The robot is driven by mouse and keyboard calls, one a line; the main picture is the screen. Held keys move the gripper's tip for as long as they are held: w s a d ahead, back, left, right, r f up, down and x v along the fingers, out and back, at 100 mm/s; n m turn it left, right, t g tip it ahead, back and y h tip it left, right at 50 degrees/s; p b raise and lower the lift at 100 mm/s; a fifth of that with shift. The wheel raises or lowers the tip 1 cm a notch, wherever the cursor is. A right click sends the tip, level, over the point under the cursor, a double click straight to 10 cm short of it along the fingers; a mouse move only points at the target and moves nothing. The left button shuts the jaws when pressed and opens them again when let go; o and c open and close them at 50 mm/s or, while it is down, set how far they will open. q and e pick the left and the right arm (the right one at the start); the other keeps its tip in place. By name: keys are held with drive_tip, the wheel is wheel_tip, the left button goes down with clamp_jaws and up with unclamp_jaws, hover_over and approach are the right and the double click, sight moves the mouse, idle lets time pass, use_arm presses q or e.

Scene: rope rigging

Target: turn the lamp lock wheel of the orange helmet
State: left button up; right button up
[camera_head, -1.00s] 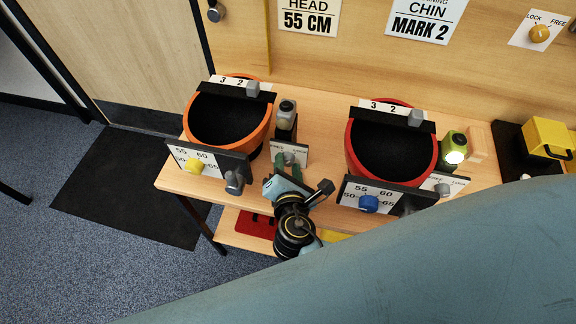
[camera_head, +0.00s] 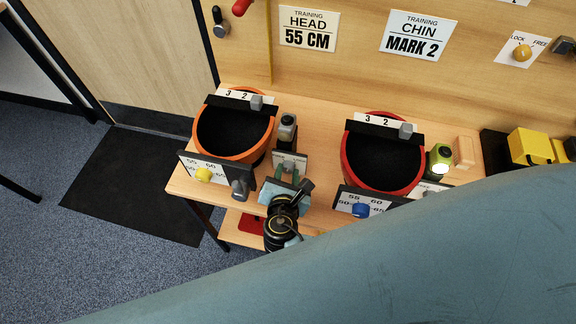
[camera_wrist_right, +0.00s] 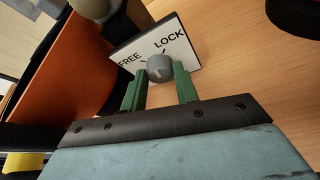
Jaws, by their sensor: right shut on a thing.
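The orange helmet (camera_head: 268,137) sits at the left of the bench in the head view; its orange wall (camera_wrist_right: 62,80) fills the left of the right wrist view. A white FREE/LOCK plate (camera_wrist_right: 183,42) stands beside it, with the grey lamp lock wheel (camera_wrist_right: 160,66) on its face. My right gripper (camera_wrist_right: 161,84) has its green fingers on either side of the wheel, shut on it. A small pale mark shows on the wheel; which word it points to is unclear. In the head view my right gripper (camera_head: 288,172) is at the plate. My left gripper is not in view.
A lamp (camera_head: 287,128) stands behind the plate. A red helmet (camera_head: 346,158) with a blue knob (camera_head: 361,210) stands to the right.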

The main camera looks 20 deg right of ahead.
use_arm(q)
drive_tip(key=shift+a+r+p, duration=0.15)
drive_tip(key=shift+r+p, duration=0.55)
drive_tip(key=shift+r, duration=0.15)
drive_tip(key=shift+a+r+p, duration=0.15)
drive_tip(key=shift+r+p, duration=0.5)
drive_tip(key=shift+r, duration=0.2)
use_arm(e)
drive_tip(key=shift+w+a+r+n+g+h, duration=0.15)
drive_tip(key=shift+n+g+h, duration=0.35)
drive_tip(key=shift+n, duration=0.5)
drive_tip(key=o, duration=1)
